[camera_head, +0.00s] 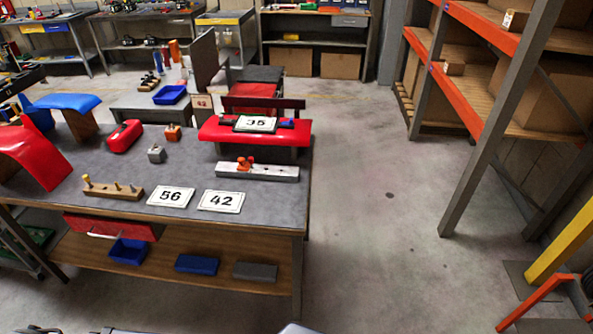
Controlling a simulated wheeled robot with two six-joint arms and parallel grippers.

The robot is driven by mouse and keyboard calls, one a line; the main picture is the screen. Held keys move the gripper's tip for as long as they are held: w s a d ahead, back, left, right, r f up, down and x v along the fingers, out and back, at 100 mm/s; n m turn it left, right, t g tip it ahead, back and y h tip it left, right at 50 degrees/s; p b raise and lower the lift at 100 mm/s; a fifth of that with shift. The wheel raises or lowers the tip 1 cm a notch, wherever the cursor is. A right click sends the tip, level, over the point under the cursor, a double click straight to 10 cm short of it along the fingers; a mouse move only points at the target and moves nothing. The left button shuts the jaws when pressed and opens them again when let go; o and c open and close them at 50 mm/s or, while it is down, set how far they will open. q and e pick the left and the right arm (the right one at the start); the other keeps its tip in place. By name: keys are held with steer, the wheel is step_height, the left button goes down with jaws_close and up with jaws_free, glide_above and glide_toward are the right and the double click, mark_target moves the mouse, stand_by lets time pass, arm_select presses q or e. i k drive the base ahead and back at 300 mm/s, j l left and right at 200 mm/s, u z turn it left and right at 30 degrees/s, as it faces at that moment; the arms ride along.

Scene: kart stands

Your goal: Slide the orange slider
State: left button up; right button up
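The orange slider (244,164) sits on a light grey rail (278,173) near the front right of the grey-topped workbench (215,172). It is left of the rail's middle and has small orange-red knobs on top.
Number cards 56 (171,196) and 42 (221,201) lie in front of the rail. A wooden peg board (113,190) is to the left. A red panel (255,134) with card 35 (256,124) stands behind. Open floor (380,230) lies right, before the orange shelving (464,97).

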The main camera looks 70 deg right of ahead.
mark_target(243, 166)
steer(key=k+z, duration=0.1)
steer(key=z, duration=1.9)
